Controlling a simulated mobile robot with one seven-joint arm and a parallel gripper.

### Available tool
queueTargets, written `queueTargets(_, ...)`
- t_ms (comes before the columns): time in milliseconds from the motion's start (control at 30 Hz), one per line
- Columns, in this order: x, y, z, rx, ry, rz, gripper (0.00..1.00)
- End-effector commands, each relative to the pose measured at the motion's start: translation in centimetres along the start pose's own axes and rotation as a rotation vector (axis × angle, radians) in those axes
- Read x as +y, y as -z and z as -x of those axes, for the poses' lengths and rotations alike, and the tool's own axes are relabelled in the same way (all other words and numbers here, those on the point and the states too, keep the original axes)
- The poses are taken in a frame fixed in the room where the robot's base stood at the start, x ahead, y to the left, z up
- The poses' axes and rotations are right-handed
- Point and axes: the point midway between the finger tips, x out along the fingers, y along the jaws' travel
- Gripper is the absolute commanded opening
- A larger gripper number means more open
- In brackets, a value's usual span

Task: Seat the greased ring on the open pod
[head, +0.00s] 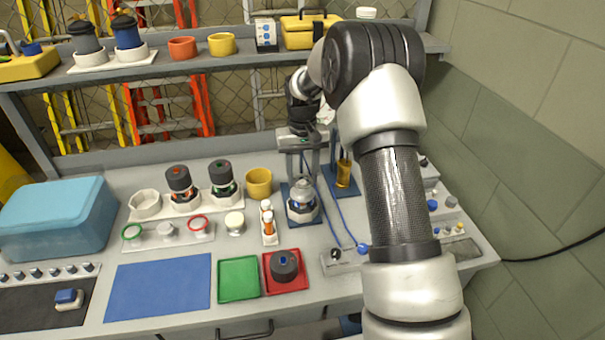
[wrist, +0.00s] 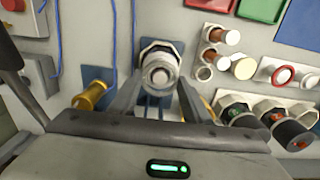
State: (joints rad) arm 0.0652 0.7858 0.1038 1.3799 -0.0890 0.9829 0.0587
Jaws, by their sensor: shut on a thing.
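The open pod (head: 303,206) stands upright in a pale octagonal cradle on a blue plate. Its pale round top also shows in the wrist view (wrist: 160,72). My gripper (head: 304,172) is above it, pointing down, with a finger on either side of its top in the wrist view. The fingers are shut on a ring at the pod's top; the ring's outline is hard to make out, and I cannot tell whether it is fully down. A red ring (head: 198,223) and a green ring (head: 132,232) lie on the pale ring rack (head: 152,240).
Two dark-topped pods stand farther left. A dark cap (head: 285,266) sits in a red tray in front. Blue cables run just right. The blue mat (head: 160,285) is bare.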

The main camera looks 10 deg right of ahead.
Motion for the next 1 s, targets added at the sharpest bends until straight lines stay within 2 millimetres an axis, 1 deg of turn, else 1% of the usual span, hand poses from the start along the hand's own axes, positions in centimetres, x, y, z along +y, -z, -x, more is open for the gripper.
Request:
queueTargets(467,0.0,0.0,-0.2,0.000,0.000,0.000,0.23)
queueTargets(1000,0.0,0.0,-1.2,0.000,0.000,0.000,0.23)
